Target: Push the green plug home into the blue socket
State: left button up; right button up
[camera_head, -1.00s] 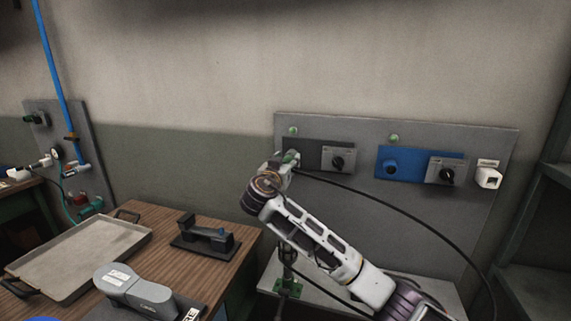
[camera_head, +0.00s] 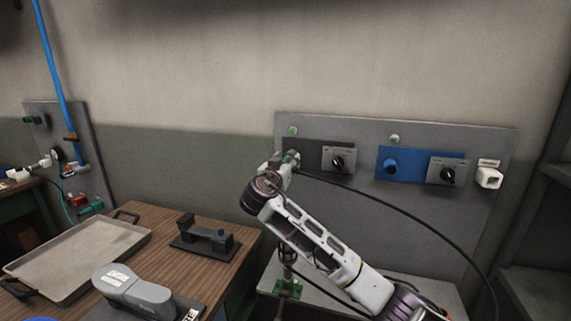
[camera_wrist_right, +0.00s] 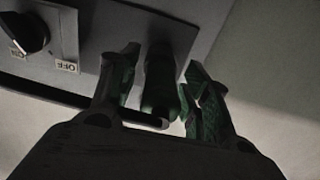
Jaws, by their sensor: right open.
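The blue socket (camera_head: 390,167) is on a blue panel at the right of the grey wall board, and nothing is plugged into it. The dark green plug (camera_wrist_right: 160,85) stands at the dark panel left of it, in the wrist view. My right gripper (camera_head: 291,158) is at that dark panel. In the wrist view its two green-padded fingers (camera_wrist_right: 162,92) are spread on either side of the plug, with gaps visible. The gripper and arm largely hide the plug in the head view. How deep the plug sits cannot be told. My left gripper is not in view.
Switch boxes with black knobs sit beside the dark panel (camera_head: 339,159) and the blue panel (camera_head: 446,171). A black cable (camera_head: 410,206) droops from the gripper area to the right. A white outlet (camera_head: 489,177) is at the far right. A wooden bench (camera_head: 180,221) holds a metal tray (camera_head: 78,256).

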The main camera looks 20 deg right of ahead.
jog(key=shift+b, duration=0.3)
dwell(0.4)
grip_shut()
jog(key=shift+s+a+f, duration=0.1)
jog(key=shift+a, duration=0.05)
jog(key=shift+s+a, duration=0.2)
jog(key=shift+s, duration=0.2)
jog(key=shift+s+a, duration=0.1)
jog(key=shift+s+a, duration=0.1)
jog(key=shift+s, duration=0.05)
jog(key=shift+s+a, duration=0.2)
jog(key=shift+s, duration=0.05)
